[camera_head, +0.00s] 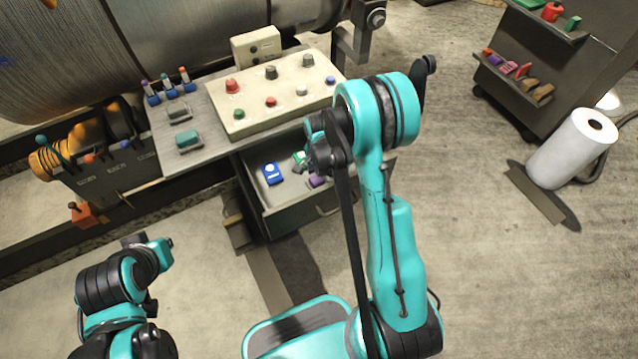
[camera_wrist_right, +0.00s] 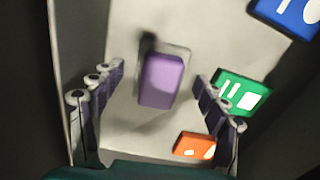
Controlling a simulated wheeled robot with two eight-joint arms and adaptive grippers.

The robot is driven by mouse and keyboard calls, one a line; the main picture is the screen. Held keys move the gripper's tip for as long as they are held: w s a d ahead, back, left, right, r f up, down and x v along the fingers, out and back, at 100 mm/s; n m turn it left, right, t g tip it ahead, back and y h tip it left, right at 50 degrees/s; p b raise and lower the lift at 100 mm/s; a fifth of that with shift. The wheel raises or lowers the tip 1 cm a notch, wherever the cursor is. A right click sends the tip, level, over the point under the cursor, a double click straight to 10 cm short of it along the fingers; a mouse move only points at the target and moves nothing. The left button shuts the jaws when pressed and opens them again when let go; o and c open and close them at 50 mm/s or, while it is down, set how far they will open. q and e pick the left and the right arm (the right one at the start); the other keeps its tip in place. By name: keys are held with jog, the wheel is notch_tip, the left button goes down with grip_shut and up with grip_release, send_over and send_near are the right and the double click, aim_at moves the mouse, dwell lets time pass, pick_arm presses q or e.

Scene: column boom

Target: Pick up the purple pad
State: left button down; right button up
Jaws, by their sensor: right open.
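The purple pad (camera_wrist_right: 162,80) lies in the open drawer (camera_head: 283,222), with a dark post or shadow at its upper left. In the head view only a bit of the purple pad (camera_head: 317,181) shows beside my right arm. My right gripper (camera_wrist_right: 158,76) is open, with its fingers on either side of the pad and a gap on both sides; I cannot tell their height over it. In the head view the right gripper (camera_head: 314,160) is mostly hidden behind its own arm. My left gripper (camera_head: 163,254) is at lower left, away from the drawer, its jaws unclear.
In the drawer, a blue item (camera_wrist_right: 290,14), a green item (camera_wrist_right: 242,92) and an orange item (camera_wrist_right: 195,145) lie close to the pad. A control panel (camera_head: 270,93) stands above the drawer. A white roll (camera_head: 572,148) and a dark shelf cart (camera_head: 545,60) stand right.

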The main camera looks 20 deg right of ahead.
jog(key=shift+r, duration=0.1)
jog(key=c, duration=1.3)
jog(key=shift+o, duration=0.2)
notch_tip(320, 180, up, 10)
jog(key=p, duration=0.4)
